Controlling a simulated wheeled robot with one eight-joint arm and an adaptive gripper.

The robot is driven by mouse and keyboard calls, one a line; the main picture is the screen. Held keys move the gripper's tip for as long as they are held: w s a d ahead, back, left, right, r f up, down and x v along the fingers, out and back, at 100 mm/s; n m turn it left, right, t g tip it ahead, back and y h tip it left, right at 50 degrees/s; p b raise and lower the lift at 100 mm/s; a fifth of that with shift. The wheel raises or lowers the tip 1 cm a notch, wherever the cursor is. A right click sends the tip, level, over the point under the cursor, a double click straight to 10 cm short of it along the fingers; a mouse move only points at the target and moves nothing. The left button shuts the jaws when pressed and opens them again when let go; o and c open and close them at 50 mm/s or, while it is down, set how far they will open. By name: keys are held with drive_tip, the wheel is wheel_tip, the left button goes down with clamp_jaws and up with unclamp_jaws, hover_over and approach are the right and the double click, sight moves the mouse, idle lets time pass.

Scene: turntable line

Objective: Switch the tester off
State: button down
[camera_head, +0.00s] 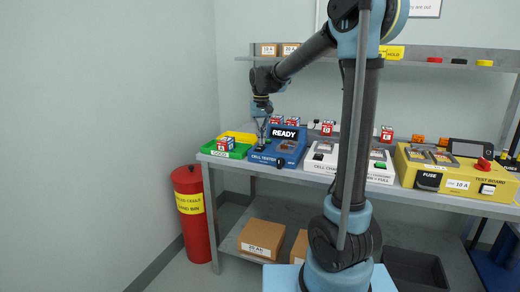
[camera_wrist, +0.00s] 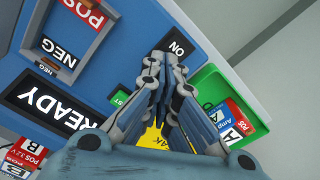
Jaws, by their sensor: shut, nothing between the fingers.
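The blue cell tester (camera_head: 287,153) stands on the bench, left of centre, with its display reading READY. In the wrist view its blue top (camera_wrist: 115,65) shows the READY display (camera_wrist: 45,103), a slot with POS and NEG marks (camera_wrist: 65,40), a small green part (camera_wrist: 119,98) and a black ON label (camera_wrist: 178,47). My gripper (camera_head: 261,143) is over the tester's left side. In the wrist view my gripper (camera_wrist: 164,58) is shut and empty, its fingertips close beside the ON label. I cannot make out a switch lever; the fingers may hide it.
A green GOOD tray (camera_head: 231,154) holding a red-and-white cell (camera_head: 226,144) is left of the tester, with a yellow tray (camera_head: 237,136) behind. A white cell charger (camera_head: 345,172) and yellow test board (camera_head: 455,183) stand to the right. A red bin (camera_head: 191,228) is at the left.

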drive_tip(key=shift+f, duration=0.7)
idle(0.5)
drive_tip(key=shift+r, duration=3.5)
drive_tip(key=s+d+f+t, duration=0.1)
drive_tip(key=s+d+f, duration=0.3)
drive_tip(key=s+d, duration=0.3)
drive_tip(key=s+d+f+m, duration=0.1)
drive_tip(key=s+d+f, duration=0.3)
drive_tip(key=s, duration=0.5)
drive_tip(key=s+d+f+t, duration=0.1)
drive_tip(key=s+d+f, duration=0.2)
drive_tip(key=s+d, duration=0.45)
drive_tip(key=s+d+f, duration=0.3)
drive_tip(key=s+f, duration=0.5)
drive_tip(key=shift+s+f+m, duration=0.15)
drive_tip(key=shift+f+m, duration=0.25)
